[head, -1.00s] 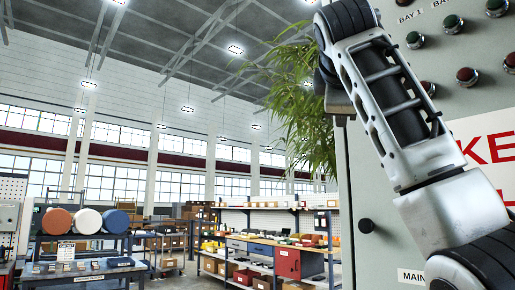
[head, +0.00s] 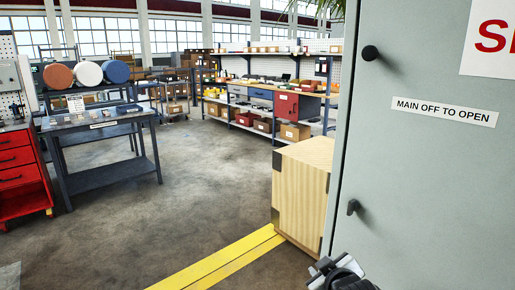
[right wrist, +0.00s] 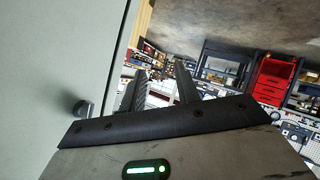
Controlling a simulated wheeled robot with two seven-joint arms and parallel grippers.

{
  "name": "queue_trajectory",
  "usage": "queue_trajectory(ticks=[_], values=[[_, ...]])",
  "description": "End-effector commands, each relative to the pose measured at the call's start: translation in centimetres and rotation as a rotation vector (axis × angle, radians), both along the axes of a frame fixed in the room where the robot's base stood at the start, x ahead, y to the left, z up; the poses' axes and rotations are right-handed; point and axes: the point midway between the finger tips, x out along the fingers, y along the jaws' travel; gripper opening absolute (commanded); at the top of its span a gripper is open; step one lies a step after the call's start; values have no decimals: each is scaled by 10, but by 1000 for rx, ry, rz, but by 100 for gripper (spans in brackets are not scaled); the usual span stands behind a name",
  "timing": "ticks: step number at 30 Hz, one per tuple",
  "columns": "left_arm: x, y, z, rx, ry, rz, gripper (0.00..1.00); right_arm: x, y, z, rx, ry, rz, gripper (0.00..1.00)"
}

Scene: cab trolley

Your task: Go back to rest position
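The grey cabinet (head: 430,190) fills the right side of the head view, with a black knob (head: 370,53), a black latch (head: 353,207) and a "MAIN OFF TO OPEN" label (head: 444,112). Its door looks shut. A small piece of my arm shows at the bottom edge, in front of the cabinet; no fingers can be made out there. In the right wrist view my right gripper (right wrist: 159,84) has its two fingers apart, with nothing seen between them. The cabinet (right wrist: 45,65) and a black knob (right wrist: 82,108) are to its left. My left gripper is not in view.
A wooden crate (head: 301,196) stands against the cabinet's left side, by a yellow floor line (head: 222,262). A dark workbench (head: 105,150) and a red drawer unit (head: 18,175) stand at the left. Shelves (head: 265,85) are behind. The middle floor is clear.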

Motion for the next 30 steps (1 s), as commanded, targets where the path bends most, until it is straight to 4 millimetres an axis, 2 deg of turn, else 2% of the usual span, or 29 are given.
queue_trajectory(ticks=[1,3,5,6,9,13,15,18,25,27,30], values=[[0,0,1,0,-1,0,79,-32,-1,-33,45,36,-10,32],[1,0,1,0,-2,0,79,-73,0,-66,118,69,-27,32],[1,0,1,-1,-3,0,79,-109,0,-90,177,96,-45,32],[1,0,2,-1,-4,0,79,-134,0,-103,217,116,-57,32],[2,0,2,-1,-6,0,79,-191,2,-125,311,157,-90,32],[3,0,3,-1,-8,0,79,-247,2,-138,402,199,-126,32],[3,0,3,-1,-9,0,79,-266,3,-140,434,214,-141,32],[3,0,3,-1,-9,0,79,-281,3,-141,461,224,-154,32],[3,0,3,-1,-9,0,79,-284,3,-141,467,225,-157,32],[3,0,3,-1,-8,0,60,-284,3,-141,466,225,-156,32],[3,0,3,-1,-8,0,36,-284,3,-141,466,227,-156,32]])
